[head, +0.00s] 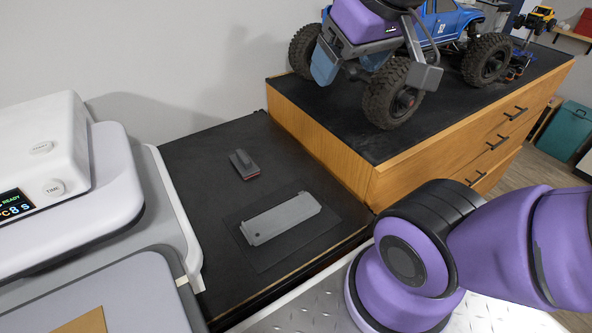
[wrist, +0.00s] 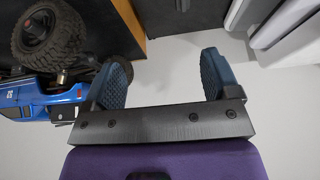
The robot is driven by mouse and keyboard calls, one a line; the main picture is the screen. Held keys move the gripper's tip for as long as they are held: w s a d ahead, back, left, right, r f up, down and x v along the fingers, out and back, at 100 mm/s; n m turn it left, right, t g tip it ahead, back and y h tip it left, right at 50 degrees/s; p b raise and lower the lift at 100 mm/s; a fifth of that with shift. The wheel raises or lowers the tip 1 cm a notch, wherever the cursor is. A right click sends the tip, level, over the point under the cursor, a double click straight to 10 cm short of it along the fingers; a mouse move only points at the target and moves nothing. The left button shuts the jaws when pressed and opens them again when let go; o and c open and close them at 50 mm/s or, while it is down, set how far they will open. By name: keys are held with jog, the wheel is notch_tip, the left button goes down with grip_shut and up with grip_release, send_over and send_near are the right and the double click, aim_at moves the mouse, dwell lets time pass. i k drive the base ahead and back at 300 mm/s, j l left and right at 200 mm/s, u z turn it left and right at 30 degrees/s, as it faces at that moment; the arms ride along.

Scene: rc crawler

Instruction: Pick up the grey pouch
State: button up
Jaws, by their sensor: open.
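A long, flat grey object, which looks like the grey pouch (head: 281,218), lies on a thin dark mat (head: 262,258) on the low black worktop. It lies at a slant, with a small dark mark near its left end. My gripper (head: 376,72) is up to the right of it, above the wooden drawer unit and in front of the blue crawler. In the wrist view my gripper (wrist: 163,76) has its two blue fingers wide apart with nothing between them. The pouch cannot be made out in the wrist view.
A small dark block with a red base (head: 244,163) sits behind the pouch. The drawer unit (head: 400,150) rises to the right, bearing the blue crawler (head: 440,22). A white machine (head: 60,170) stands at left. The worktop around the pouch (head: 195,165) is mostly clear.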

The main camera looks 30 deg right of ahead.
aim_at(260, 228)
jog(key=k+j, duration=0.2)
jog(key=j, duration=0.2)
jog(key=k+j, duration=0.2)
jog(key=j, duration=0.15)
jog(key=k+j, duration=0.2)
jog(key=j, duration=0.2)
jog(key=z, duration=0.05)
